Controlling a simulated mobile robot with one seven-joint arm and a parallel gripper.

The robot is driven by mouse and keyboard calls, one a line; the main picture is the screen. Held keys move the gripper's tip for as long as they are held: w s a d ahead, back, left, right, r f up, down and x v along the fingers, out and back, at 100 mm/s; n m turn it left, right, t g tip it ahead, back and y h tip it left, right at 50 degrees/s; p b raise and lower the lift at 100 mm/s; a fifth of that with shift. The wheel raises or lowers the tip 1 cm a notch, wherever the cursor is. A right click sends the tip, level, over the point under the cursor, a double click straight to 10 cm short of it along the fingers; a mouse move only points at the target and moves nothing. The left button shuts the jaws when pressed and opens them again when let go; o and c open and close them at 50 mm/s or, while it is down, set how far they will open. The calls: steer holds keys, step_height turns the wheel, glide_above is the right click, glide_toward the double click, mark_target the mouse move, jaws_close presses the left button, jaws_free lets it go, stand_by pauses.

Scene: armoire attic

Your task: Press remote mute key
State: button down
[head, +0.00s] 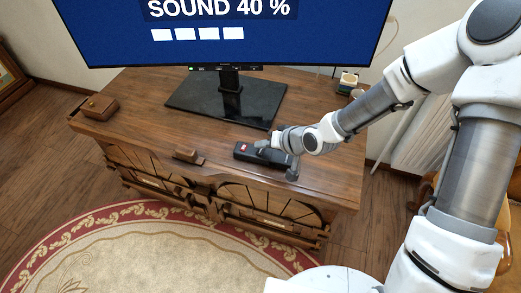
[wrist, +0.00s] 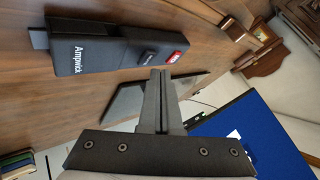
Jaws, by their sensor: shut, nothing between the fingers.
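The black remote (head: 240,154) lies on the wooden sideboard, near its front edge. In the wrist view the remote (wrist: 100,57) carries the white word "Ampwick", a raised dark key (wrist: 150,53) and a red key (wrist: 174,57) with a white label too small to read. The red key also shows in the head view (head: 246,148). My gripper (wrist: 160,73) is shut and empty, its fingertips beside the remote near the two keys in the picture. I cannot tell whether they touch it. The screen (head: 220,18) reads "SOUND 40 %" above several white blocks.
The sideboard top (head: 135,95) has a wooden box (head: 99,107) at the left and a small wooden piece (head: 188,156) near the front edge. The screen's black base (head: 215,102) stands behind the remote. A small beige object (head: 348,80) stands at the back right.

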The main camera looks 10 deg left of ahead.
steer(key=shift+f, duration=0.1)
stand_by(0.7)
steer(key=shift+f, duration=0.35)
steer(key=shift+f+b, duration=0.35)
steer(key=shift+b, duration=0.15)
stand_by(0.4)
steer(key=shift+r, duration=0.15)
steer(key=shift+r+p, duration=0.6)
steer(key=shift+p, duration=0.15)
step_height(320, 180, up, 5)
steer(key=p, duration=0.4)
steer(key=shift+r+p, duration=0.1)
steer(key=shift+p, duration=0.3)
steer(key=shift+d, duration=0.1)
stand_by(0.4)
